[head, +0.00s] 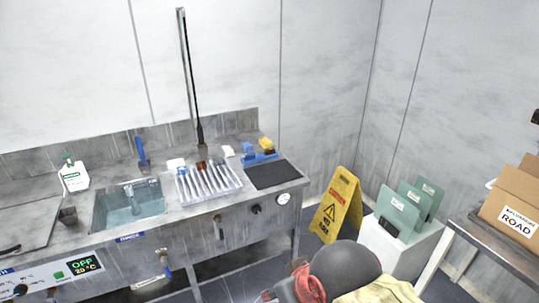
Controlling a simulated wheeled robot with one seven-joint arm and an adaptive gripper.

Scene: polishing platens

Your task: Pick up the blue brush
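A long, low blue item (259,158), which looks like a blue brush, lies at the right end of the steel counter, behind the black mat (272,174). A second blue tool (142,152) with an upright handle stands at the back of the counter behind the sink; it could also be a brush, and bristles are too small to make out on either. My gripper is not clearly seen in the head view.
A sink (128,206) with water and a white rack (209,181) of slim tools are set along the counter. A yellow wet-floor sign (339,203), a white bin (398,246) with green boards and a cardboard box (514,212) stand right. A dark rounded object (345,268) fills the lower foreground.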

